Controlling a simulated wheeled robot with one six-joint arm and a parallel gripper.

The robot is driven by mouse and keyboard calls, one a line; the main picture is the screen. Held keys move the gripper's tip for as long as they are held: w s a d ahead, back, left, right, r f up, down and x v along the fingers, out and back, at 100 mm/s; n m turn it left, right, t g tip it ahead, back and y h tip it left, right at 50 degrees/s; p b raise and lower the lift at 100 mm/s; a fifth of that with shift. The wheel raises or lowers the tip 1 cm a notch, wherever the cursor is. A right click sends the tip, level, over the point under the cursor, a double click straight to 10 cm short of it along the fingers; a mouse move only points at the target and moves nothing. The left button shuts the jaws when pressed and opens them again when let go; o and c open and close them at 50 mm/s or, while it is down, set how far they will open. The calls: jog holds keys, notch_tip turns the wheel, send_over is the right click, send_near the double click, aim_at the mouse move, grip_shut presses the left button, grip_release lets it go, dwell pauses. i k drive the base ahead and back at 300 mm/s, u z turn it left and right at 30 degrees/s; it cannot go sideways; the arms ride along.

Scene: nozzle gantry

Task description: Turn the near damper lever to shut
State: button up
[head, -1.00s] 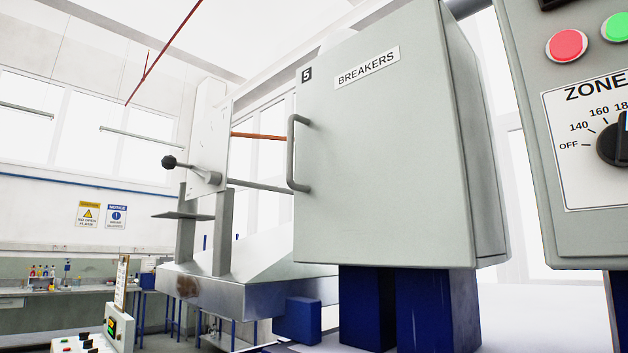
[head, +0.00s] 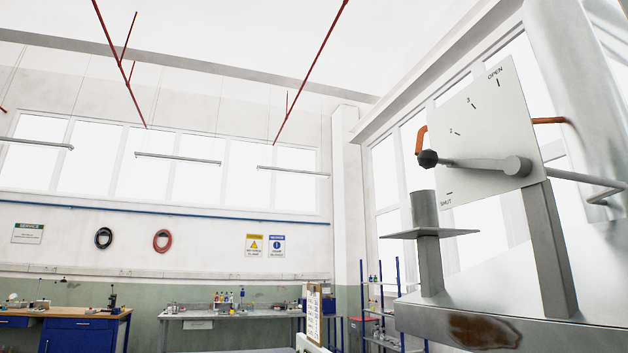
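The damper lever (head: 470,163) is a grey bar with a dark ball knob (head: 428,159) at its left end and a round hub (head: 517,166) at its right. It stands in front of a white dial plate (head: 490,125) on a grey post. The plate reads OPEN at the top, 3 and 2 on the way down, and SHUT at the lower left. The lever lies nearly level, pointing left, between the 2 mark and the SHUT mark. An orange bent rod (head: 421,140) shows behind the plate. My gripper is not in view.
A metal bench or hood (head: 480,310) with a brown stain carries the plate's post. A post with a flat shelf (head: 430,233) stands left of the plate, below the knob. Workbenches (head: 235,313) line the far wall. Open air lies left of the lever.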

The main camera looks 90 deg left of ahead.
aim_at(513, 166)
jog(key=u, duration=2)
jog(key=i, duration=0.5)
jog(key=u, duration=0.05)
jog(key=k, duration=0.8)
jog(key=z, duration=0.3)
